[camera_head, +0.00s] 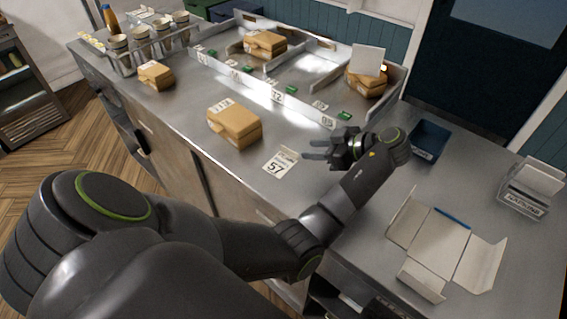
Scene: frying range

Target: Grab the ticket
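A white ticket (281,163) printed with a large 57 lies flat on the steel counter, near its front edge. My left gripper (312,150) is just to the right of the ticket and seems to be above the counter. Its two dark fingers point left toward the ticket, with a gap between them and nothing held. The ticket shows apart from the fingers in this view. I cannot tell the gripper's exact height. My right gripper is not in view.
A tan box (235,124) with a number label stands left of the ticket. Behind is a numbered divider rail (275,95) with boxes in its bays. At right are a blue tray (429,140), an unfolded carton (440,240) and a napkin holder (531,187).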

